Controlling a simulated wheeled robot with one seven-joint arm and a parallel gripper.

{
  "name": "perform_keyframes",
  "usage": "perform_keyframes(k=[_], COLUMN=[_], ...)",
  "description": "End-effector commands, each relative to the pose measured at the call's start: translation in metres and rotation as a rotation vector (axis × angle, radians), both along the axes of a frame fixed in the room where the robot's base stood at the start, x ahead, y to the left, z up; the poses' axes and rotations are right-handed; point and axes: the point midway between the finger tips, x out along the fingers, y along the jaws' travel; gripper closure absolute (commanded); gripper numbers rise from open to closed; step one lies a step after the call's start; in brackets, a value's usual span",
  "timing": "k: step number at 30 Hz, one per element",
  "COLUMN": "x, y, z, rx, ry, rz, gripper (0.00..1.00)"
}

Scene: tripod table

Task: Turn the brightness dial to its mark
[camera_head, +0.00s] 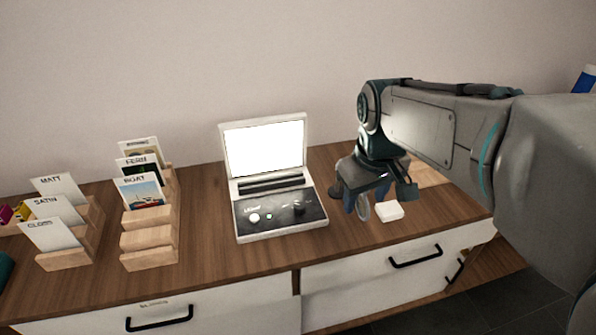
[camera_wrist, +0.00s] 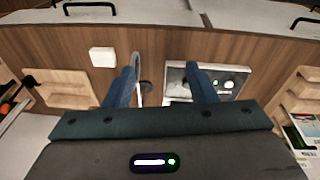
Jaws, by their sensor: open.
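A white device (camera_head: 239,187) with a raised, lit white screen stands on the wooden cabinet top. Its dark control panel (camera_head: 279,222) carries a white knob (camera_head: 254,217), a small green light (camera_head: 269,216) and a black dial (camera_head: 298,208) at the right. The dial's mark is too small to make out. My gripper (camera_head: 366,203) is open and empty, right of the device. In the wrist view, my gripper (camera_wrist: 161,72) points down with one blue finger over the panel's edge, hiding the dial there. The white knob (camera_wrist: 229,85) shows beside that finger.
A white block (camera_head: 390,212) lies right of the device. A grey rounded rim (camera_wrist: 137,70) is close to my other finger. Wooden card racks (camera_head: 148,240) (camera_head: 65,259) stand at the left. Bare cabinet top lies in front of the device.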

Motion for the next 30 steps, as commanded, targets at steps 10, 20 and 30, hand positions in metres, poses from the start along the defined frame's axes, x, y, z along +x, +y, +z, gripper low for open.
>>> perform_keyframes(k=[10,20,30], x=[0.116,0.161,0.163], y=[0.080,0.120,0.121], z=[-0.031,-0.053,-0.097], rx=[-0.057,-0.057,-0.056], ry=[0.117,0.164,0.170], rz=[0.560,0.825,0.838], gripper=[0.49,0.49,0.49])
